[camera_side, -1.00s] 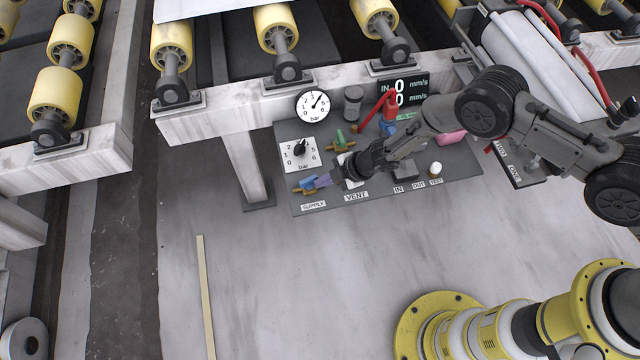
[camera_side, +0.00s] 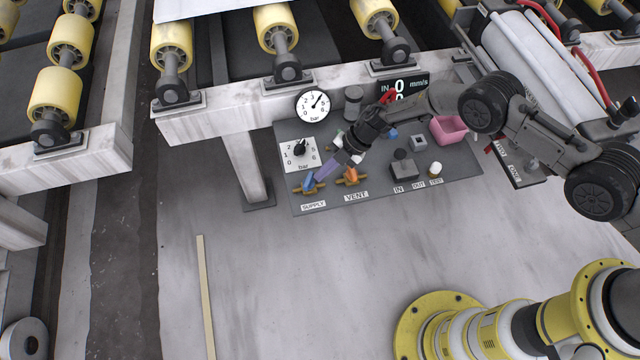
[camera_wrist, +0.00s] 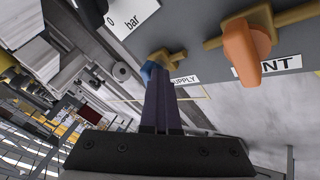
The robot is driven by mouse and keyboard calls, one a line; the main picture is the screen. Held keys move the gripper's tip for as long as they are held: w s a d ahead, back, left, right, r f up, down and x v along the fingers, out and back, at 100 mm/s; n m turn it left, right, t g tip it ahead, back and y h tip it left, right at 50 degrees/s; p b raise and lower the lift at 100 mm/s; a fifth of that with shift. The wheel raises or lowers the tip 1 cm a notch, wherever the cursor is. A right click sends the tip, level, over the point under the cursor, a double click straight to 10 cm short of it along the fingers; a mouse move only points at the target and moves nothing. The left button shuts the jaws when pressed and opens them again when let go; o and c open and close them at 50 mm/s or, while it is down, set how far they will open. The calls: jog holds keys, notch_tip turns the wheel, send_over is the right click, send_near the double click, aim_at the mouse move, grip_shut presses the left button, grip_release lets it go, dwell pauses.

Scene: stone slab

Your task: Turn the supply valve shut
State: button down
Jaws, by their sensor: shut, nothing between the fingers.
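The supply valve has a blue handle (camera_side: 308,183) on a brass body, above the SUPPLY label at the panel's lower left. The handle slants up to the right in the side view, across the brass pipe. My gripper (camera_side: 317,181) is shut and empty, its purple fingers reaching down from the upper right with their tips at the handle. In the wrist view the fingertips (camera_wrist: 156,72) are right beside the blue handle (camera_wrist: 147,70) and partly cover it. Whether they touch it, I cannot tell.
The orange-handled vent valve (camera_side: 351,174) stands close right of my fingers. A dial with a black knob (camera_side: 299,148) and a round pressure gauge (camera_side: 313,105) are above. A pink bin (camera_side: 448,130) and a dark block (camera_side: 403,167) lie farther right.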

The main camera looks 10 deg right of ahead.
jog(key=shift+w+a, duration=0.2)
jog(key=shift+w, duration=0.55)
jog(key=shift+w+a+r, duration=0.1)
jog(key=shift+w+a, duration=0.2)
jog(key=shift+a, duration=0.25)
jog(key=shift+s+a+r, duration=0.1)
jog(key=shift+s+a, duration=0.35)
jog(key=shift+a, duration=0.05)
jog(key=d, duration=0.3)
jog(key=w+d, duration=0.1)
jog(key=d, duration=0.1)
jog(key=shift+d, duration=0.15)
jog(key=w+d+r, duration=0.3)
jog(key=d+r, duration=0.2)
jog(key=r, duration=0.2)
jog(key=shift+w+d+r, duration=0.15)
jog(key=shift+w+r, duration=0.15)
jog(key=shift+w, duration=0.1)
